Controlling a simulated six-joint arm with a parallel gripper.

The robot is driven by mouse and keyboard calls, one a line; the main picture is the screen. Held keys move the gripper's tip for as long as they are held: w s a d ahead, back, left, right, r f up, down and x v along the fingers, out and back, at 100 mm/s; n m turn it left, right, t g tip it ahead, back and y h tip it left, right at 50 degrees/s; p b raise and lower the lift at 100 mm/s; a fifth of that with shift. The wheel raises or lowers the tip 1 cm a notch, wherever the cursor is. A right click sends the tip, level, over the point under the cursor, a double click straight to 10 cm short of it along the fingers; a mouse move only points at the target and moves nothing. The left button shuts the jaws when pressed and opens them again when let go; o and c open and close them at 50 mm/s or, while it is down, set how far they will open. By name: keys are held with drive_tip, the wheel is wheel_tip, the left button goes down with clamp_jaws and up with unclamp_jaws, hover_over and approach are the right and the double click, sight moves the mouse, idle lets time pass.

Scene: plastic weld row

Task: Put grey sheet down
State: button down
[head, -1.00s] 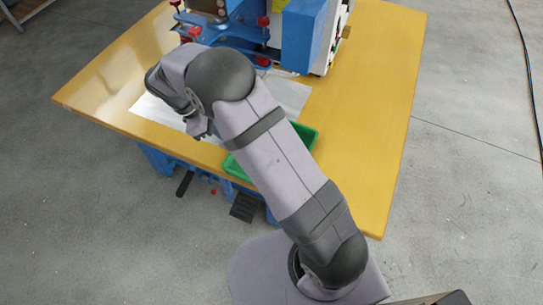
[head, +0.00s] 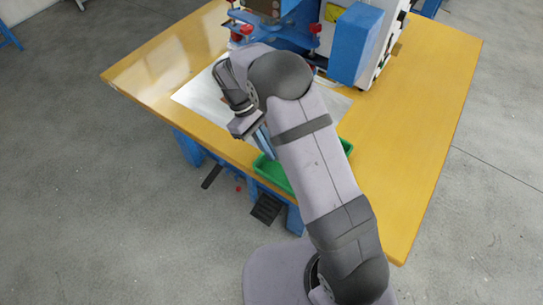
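A pale grey-white flat area (head: 203,97), like a sheet or plate, lies on the yellow table under the machine, partly hidden by my arm. My gripper (head: 247,128) is over the table's front part, left of the green tray (head: 272,175). A small bluish-grey flat piece (head: 264,143) shows right beside my gripper, between it and my arm. I cannot tell whether my gripper holds this piece or whether it is the grey sheet. The fingers are too small and too hidden to tell if they are open or shut.
The blue and white welding machine (head: 356,45) with red knobs stands at the table's back. The yellow table (head: 418,130) is clear on the right. A black foot pedal (head: 266,208) is below the front edge. My arm hides part of the green tray.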

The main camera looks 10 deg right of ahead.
drive_tip(key=shift+f+p, duration=0.3)
drive_tip(key=shift+f, duration=1.8)
drive_tip(key=shift+f, duration=0.15)
drive_tip(key=c, duration=2)
unclamp_jaws()
drive_tip(key=b+v, duration=0.2)
drive_tip(key=v, duration=1)
drive_tip(key=shift+r, duration=0.25)
drive_tip(key=shift+d, duration=0.1)
